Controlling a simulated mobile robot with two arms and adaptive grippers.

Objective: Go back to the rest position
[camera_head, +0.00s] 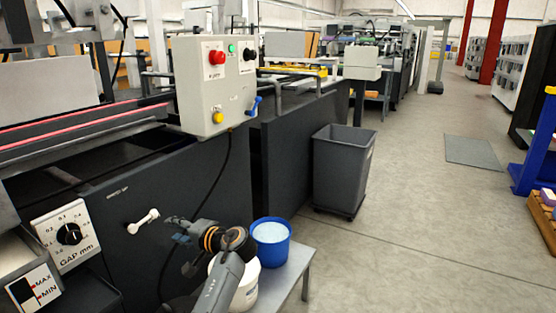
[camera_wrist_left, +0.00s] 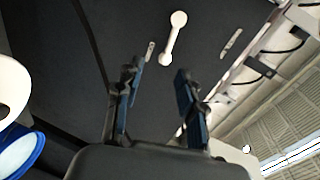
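My left gripper (camera_head: 178,238) is in the lower part of the head view, in front of the dark machine side panel. In the left wrist view its two blue-padded fingers (camera_wrist_left: 161,82) stand apart with nothing between them. A white handle (camera_head: 142,221) on the panel is to the left of the gripper in the head view. The handle (camera_wrist_left: 173,38) also shows beyond the fingertips in the left wrist view, apart from them. My right gripper is in neither view.
A blue bucket (camera_head: 271,242) and a partly hidden white tub (camera_head: 246,290) stand on a low grey table (camera_head: 290,272) beside my left arm. A control box (camera_head: 212,85) overhangs the panel, with a cable below. A grey bin (camera_head: 342,170) stands farther back. The floor (camera_head: 420,240) at right is open.

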